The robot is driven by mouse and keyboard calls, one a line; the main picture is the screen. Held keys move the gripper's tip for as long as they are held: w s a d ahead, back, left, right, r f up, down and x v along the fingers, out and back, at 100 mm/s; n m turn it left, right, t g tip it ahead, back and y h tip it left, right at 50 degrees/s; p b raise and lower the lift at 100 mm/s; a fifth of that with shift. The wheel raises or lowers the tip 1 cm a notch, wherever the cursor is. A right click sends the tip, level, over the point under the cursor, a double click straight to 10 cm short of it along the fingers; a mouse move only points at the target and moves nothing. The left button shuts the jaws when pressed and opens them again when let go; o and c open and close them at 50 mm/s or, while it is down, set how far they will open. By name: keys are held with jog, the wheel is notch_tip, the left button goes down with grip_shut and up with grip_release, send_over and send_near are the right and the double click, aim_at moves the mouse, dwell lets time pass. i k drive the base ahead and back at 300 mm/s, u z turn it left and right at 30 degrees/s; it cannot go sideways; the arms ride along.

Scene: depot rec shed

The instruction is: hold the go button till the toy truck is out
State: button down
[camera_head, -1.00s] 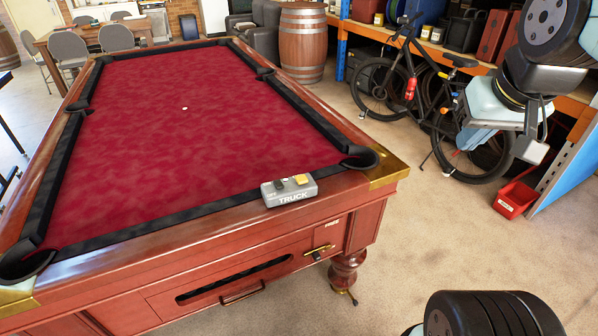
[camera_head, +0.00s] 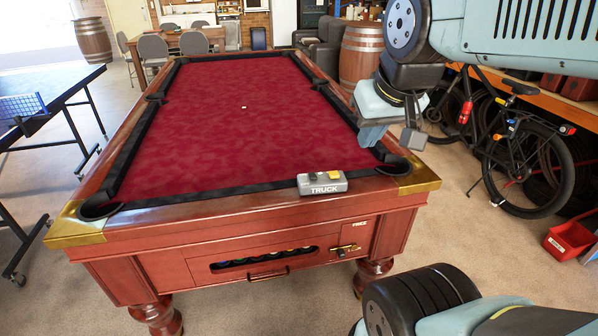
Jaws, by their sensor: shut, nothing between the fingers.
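A grey control box labelled TRUCK (camera_head: 324,188) sits on the near wooden rail of the pool table, left of the near right corner pocket. It has a yellow button (camera_head: 333,176) and a dark one beside it; I cannot read which is the go button. My gripper (camera_head: 411,140) is shut and empty, up and to the right of the box, in front of the table's right side. It is apart from the box. No toy truck can be made out.
The red-clothed pool table (camera_head: 215,130) holds one small white ball (camera_head: 243,107). Coloured balls (camera_head: 265,259) show in its front slot. A table-tennis table (camera_head: 48,95) stands left; a bicycle (camera_head: 520,150) and red bin (camera_head: 569,240) stand right. Floor in front is open.

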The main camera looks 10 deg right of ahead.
aim_at(334, 174)
jog(key=u, duration=1.4)
jog(key=k, duration=1.3)
jog(key=z, duration=1.35)
jog(key=i, duration=1)
jog(key=z, duration=0.05)
